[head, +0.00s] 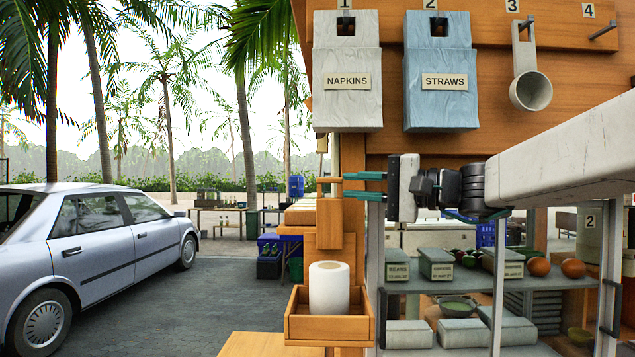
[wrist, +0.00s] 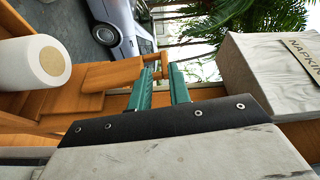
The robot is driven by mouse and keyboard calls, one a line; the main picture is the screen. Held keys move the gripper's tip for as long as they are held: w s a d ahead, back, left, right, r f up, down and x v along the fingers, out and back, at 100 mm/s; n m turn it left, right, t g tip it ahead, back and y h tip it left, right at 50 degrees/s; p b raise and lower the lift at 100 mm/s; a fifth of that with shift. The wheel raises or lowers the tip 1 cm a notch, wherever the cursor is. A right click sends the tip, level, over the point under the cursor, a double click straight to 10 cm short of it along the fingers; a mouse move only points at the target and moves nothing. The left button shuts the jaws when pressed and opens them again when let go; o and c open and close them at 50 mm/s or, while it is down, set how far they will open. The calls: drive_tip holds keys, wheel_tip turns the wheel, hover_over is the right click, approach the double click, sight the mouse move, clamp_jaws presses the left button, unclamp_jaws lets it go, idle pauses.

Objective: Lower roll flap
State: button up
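The paper roll (head: 329,288) stands upright in a wooden tray (head: 330,328) on the post and also shows in the wrist view (wrist: 34,62). Above it is a wooden flap (head: 329,226) with a small wooden handle (head: 328,179) at its upper end; the handle also shows in the wrist view (wrist: 152,58). My gripper (head: 346,184) comes in from the right with its two green fingers apart. Its fingertips (wrist: 161,72) are at the handle. No firm hold shows, and I cannot tell whether either finger touches it.
A napkin box (head: 347,90) and a straw box (head: 440,90) hang above my gripper, with a ladle (head: 530,85) to their right. Below are shelves with labelled containers (head: 436,263). A silver car (head: 95,240) stands at the left. Open air lies left of the post.

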sight(323, 180)
drive_tip(key=shift+w+r, duration=0.25)
drive_tip(key=shift+w, duration=0.1)
drive_tip(key=shift+w+a, duration=0.15)
drive_tip(key=shift+a, duration=0.15)
drive_tip(key=x, duration=0.6)
drive_tip(key=shift+w+a+r, duration=0.15)
drive_tip(key=shift+w+a, duration=0.05)
drive_tip(key=shift+a, duration=0.15)
